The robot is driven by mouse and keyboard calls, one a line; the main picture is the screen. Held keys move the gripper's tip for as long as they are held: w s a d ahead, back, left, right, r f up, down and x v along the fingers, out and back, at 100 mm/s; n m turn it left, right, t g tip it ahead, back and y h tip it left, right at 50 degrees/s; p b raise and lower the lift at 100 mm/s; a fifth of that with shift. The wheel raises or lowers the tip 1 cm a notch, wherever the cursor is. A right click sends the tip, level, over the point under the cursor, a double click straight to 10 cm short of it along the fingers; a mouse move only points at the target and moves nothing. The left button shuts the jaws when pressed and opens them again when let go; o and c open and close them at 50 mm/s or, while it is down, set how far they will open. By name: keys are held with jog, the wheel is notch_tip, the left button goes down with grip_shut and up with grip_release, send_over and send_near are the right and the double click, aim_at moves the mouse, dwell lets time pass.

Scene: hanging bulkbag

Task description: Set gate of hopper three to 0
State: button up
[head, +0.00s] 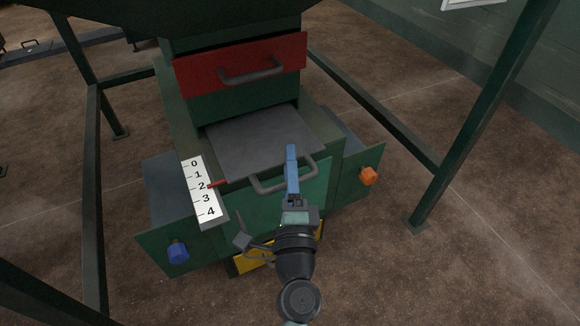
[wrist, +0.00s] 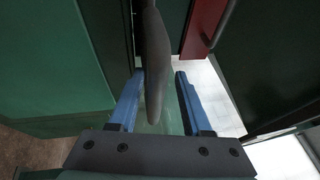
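The hopper's gate is a flat grey plate (head: 255,140) slid partly out above a green front panel. Its grey bar handle (head: 265,187) sticks out at the front. A white scale (head: 203,190) marked 0 to 4 stands left of the plate, and a red pointer (head: 217,183) sits at about 2. My gripper (head: 291,152) is at the right part of the handle. In the wrist view its blue fingers stand apart with the grey handle (wrist: 156,65) between them. A narrow gap shows beside the handle, mainly on the right. No hopper number is visible.
A red panel with a handle (head: 240,65) is above the gate. A blue knob (head: 178,251) is at lower left and an orange knob (head: 369,176) at right. Green frame legs (head: 480,120) stand on both sides. Brown floor at the right front is clear.

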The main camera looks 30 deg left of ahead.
jog(key=shift+s+f, duration=0.1)
jog(key=shift+f, duration=0.1)
jog(key=b+v, duration=0.1)
jog(key=v, duration=1.2)
jog(key=shift+r, duration=0.1)
